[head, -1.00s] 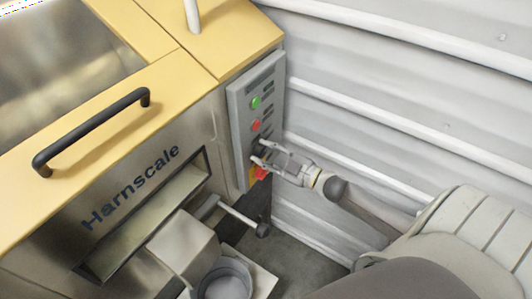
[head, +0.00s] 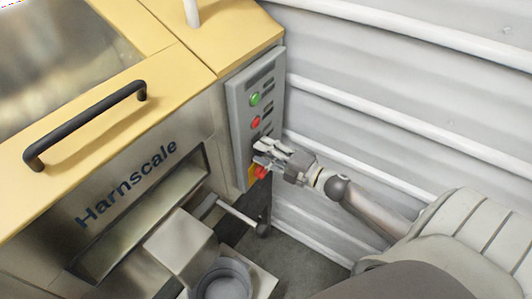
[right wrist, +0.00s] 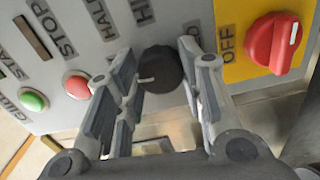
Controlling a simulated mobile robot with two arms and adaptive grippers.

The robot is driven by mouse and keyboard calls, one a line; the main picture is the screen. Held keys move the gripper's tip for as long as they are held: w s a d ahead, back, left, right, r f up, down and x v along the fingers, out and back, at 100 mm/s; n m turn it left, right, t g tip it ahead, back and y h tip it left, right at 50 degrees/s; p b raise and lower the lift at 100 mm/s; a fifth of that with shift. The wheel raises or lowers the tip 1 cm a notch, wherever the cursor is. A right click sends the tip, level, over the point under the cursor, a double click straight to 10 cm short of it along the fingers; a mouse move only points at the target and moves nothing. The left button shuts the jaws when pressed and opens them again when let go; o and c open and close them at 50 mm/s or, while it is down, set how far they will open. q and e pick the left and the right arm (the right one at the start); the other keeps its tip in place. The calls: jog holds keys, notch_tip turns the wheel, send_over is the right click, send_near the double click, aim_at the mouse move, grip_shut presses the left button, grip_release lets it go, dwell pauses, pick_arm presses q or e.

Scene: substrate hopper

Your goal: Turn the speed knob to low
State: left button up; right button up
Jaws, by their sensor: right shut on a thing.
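The speed knob (right wrist: 160,68) is round and black with a white pointer line. In the right wrist view it sits between my two fingers, and the line points to the picture's left. My right gripper (right wrist: 157,62) is shut on the knob, a finger on each side. In the head view my right gripper (head: 260,152) reaches the lower half of the grey control panel (head: 239,115) and hides the knob. Printed labels beside the knob are partly covered by the fingers. My left gripper is in neither view.
A red rotary switch (right wrist: 272,43) on a yellow OFF plate (right wrist: 232,62) is close beside the right finger. A red button (right wrist: 77,86) and a green button (right wrist: 34,100) are on the other side. A corrugated wall (head: 400,90) runs close to my right arm.

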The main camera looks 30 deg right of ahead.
jog(key=shift+n, duration=0.5)
jog(key=o, duration=1)
jog(key=shift+o, duration=0.2)
jog(key=shift+s, duration=0.15)
jog(key=v, duration=1.1)
jog(key=shift+s+d, duration=0.15)
jog(key=shift+s, duration=0.25)
